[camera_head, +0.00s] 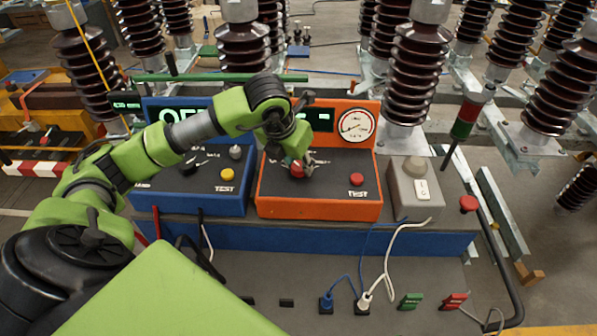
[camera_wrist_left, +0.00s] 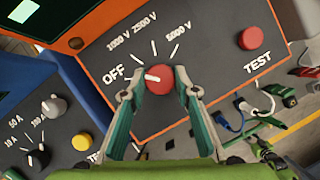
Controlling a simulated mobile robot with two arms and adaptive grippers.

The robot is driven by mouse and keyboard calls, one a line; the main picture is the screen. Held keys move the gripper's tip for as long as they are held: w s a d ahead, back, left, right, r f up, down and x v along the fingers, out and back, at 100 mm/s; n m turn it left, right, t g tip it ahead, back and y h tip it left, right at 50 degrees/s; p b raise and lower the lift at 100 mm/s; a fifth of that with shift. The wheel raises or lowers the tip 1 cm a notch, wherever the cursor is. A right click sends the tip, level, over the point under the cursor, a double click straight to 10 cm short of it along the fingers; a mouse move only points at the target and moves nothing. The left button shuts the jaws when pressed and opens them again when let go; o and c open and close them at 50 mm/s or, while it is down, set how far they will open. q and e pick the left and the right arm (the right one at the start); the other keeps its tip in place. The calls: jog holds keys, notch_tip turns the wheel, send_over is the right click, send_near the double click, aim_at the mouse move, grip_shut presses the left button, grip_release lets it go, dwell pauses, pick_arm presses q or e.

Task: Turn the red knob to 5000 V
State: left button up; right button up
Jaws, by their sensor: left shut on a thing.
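The red knob (camera_head: 297,169) is on the dark sloped panel of the orange test box (camera_head: 318,209). In the left wrist view the knob (camera_wrist_left: 159,80) has a white mark pointing left, toward the OFF label (camera_wrist_left: 113,74). The labels 1000 V, 2500 V and 5000 V (camera_wrist_left: 180,38) run around its upper side. My left gripper (camera_head: 300,160) reaches down over the panel from the left. In the left wrist view its two fingers (camera_wrist_left: 159,92) stand on either side of the knob, shut on it. My right gripper is not in view.
A red TEST button (camera_head: 356,180) and a round gauge (camera_head: 356,125) are on the orange box. A blue test box (camera_head: 190,204) stands at its left, partly behind my arm. Tall brown insulators (camera_head: 415,75) rise behind.

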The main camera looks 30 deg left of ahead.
pick_arm(q)
jog(key=m+b, duration=0.2)
jog(key=m+h+b, duration=0.1)
jog(key=b, duration=0.1)
jog(key=shift+a+f+m, duration=0.15)
jog(key=shift+m, duration=0.25)
jog(key=shift+w+m+h+b, duration=0.1)
jog(key=shift+m+h+b, duration=0.55)
jog(key=shift+m, duration=0.25)
jog(key=m+b, duration=0.1)
jog(key=m, duration=0.1)
jog(key=shift+a+m+g+h, duration=0.1)
jog(key=shift+m+g+h, duration=0.2)
jog(key=shift+g+h, duration=0.1)
jog(key=m, duration=0.2)
jog(key=shift+w+r+m+g+h+b, duration=0.1)
jog(key=shift+r+m+g+h+b, duration=0.2)
jog(key=shift+m+g+h, duration=0.1)
jog(key=m+g, duration=0.1)
jog(key=m, duration=0.1)
jog(key=shift+m+h, duration=0.25)
jog(key=shift+m, duration=0.15)
jog(key=m+g, duration=0.1)
jog(key=m, duration=0.2)
jog(key=shift+w, duration=0.1)
jog(key=shift+w+m+g, duration=0.1)
jog(key=shift+m+g, duration=0.7)
jog(key=shift+m, duration=1.2)
jog(key=o, duration=1.1)
jog(key=shift+f, duration=0.1)
